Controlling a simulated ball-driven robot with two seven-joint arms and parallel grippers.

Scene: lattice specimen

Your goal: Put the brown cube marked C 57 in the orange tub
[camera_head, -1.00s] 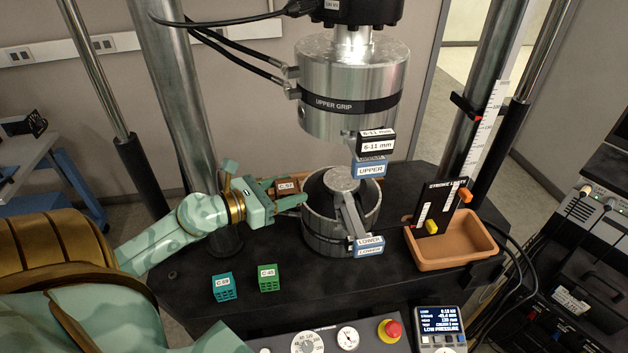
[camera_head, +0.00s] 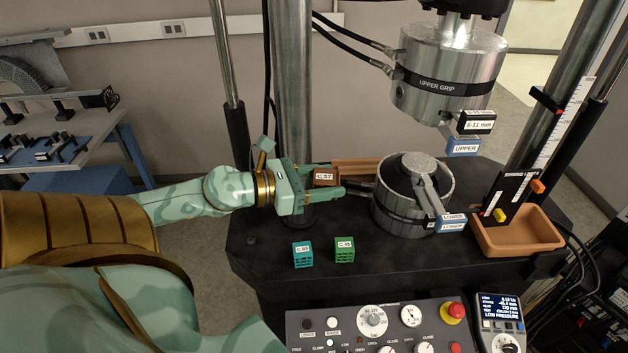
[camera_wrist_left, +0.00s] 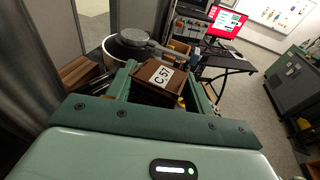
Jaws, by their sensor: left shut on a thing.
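The brown cube marked C 57 (camera_head: 325,177) is held between the two fingers of my left gripper (camera_head: 342,181), above the black machine deck and left of the lower grip. In the left wrist view the cube (camera_wrist_left: 160,78) sits between the fingers (camera_wrist_left: 160,88), its white label facing up and tilted. The orange tub (camera_head: 520,238) stands on the deck at the right, well apart from the cube. A black stroke panel (camera_head: 508,196) with yellow and orange knobs overlaps the tub's back left; I cannot tell whether it stands inside. My right gripper is not in view.
The round metal lower grip (camera_head: 395,210) stands between cube and tub, with the upper grip (camera_head: 445,75) hanging above. A brown tray (camera_head: 362,168) lies behind the gripper. A teal cube (camera_head: 303,257) and a green cube (camera_head: 344,252) sit at the deck's front. A steel column (camera_head: 292,80) rises behind.

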